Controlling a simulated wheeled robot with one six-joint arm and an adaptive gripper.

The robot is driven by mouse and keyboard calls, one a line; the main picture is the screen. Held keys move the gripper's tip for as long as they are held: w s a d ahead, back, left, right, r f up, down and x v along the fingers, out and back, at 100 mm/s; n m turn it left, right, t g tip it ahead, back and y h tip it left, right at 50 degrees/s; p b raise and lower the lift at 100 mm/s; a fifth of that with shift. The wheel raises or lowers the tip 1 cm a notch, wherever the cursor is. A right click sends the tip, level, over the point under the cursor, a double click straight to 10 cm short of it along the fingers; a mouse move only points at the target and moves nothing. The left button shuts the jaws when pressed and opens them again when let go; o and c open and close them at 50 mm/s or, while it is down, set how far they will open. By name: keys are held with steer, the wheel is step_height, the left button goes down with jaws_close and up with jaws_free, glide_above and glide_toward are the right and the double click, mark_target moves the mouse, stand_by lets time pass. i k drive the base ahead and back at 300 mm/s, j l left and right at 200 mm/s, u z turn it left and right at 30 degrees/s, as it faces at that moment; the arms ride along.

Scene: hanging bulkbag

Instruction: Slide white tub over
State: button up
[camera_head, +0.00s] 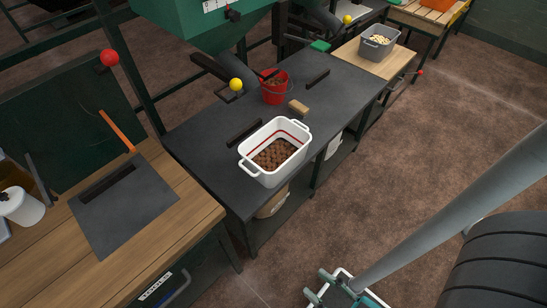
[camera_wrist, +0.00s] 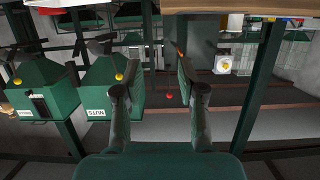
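The white tub (camera_head: 291,164) stands upright on the dark grey bench top (camera_head: 207,150), close to its front edge. It has a handle at each end, a red line round the inside, and brown rounded pieces in the bottom. My gripper (camera_wrist: 155,88) shows in the wrist view with its two fingers wide apart and nothing between them. It points away from the tub, towards green hoppers and a frame. I cannot clearly make out the gripper in the head view. The tub is not recognisable in the wrist view.
A red bucket (camera_head: 274,94) and a tan block (camera_head: 299,107) sit behind the tub. Dark bars (camera_head: 243,132) lie on the bench. A green hopper (camera_head: 200,20) hangs above. A grey tub (camera_head: 378,46) stands on the far wooden bench.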

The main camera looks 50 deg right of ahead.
mark_target(272, 152)
steer(key=l+z, duration=0.25)
steer(key=l, duration=1.2)
steer(key=l+z, duration=0.2)
steer(key=l, duration=1.2)
steer(key=i, duration=0.05)
